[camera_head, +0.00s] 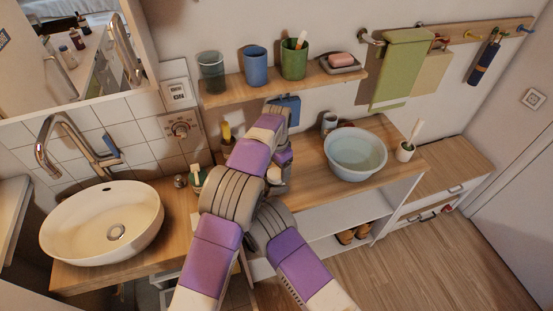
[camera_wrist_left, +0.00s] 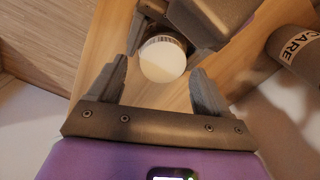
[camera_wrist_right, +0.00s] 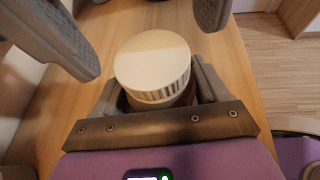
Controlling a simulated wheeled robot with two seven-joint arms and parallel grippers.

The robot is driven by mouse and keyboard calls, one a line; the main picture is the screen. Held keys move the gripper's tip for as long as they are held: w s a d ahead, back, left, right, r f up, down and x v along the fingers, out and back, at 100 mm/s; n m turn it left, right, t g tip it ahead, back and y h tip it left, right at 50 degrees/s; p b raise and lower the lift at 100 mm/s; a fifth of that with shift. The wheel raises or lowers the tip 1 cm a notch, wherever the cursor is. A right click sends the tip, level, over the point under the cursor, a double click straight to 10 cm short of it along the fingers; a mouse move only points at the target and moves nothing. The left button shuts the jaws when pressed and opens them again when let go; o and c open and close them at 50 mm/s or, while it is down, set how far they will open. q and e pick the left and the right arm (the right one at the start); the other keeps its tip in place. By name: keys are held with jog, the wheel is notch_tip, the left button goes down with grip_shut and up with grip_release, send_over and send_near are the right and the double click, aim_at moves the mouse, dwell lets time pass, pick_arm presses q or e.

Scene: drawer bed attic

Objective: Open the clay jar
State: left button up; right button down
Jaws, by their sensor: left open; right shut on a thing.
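The clay jar has a round cream lid with a ribbed side. The lid (camera_wrist_right: 152,62) shows large in the right wrist view, and the darker body (camera_wrist_right: 185,97) is mostly hidden below it. My right gripper (camera_wrist_right: 160,88) is shut on the jar, one finger on each side. In the left wrist view the same lid (camera_wrist_left: 163,59) lies between and just beyond the fingertips of my left gripper (camera_wrist_left: 161,70), which is open. The left fingers stand apart from the lid. In the head view the lid (camera_head: 273,175) is small and partly hidden by my arms.
A wooden counter holds a blue basin (camera_head: 356,152), a small mug (camera_head: 329,121) and a white brush cup (camera_head: 405,151). A sink (camera_head: 103,224) is at the left. Above, a shelf (camera_head: 223,97) carries cups and a soap dish. A dark container (camera_wrist_left: 294,50) shows in the left wrist view.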

pick_arm(q)
jog(key=shift+f, duration=0.9)
jog(key=shift+c, duration=0.3)
jog(key=c, duration=1)
jog(key=n, duration=0.6)
jog(key=shift+d+n, duration=0.15)
jog(key=shift+n, duration=0.25)
jog(key=shift+c, duration=0.2)
jog(key=o, duration=1.1)
jog(key=shift+o, duration=0.3)
jog(key=shift+w, duration=0.1)
jog(key=shift+a+r, duration=0.15)
jog(key=shift+a, duration=0.05)
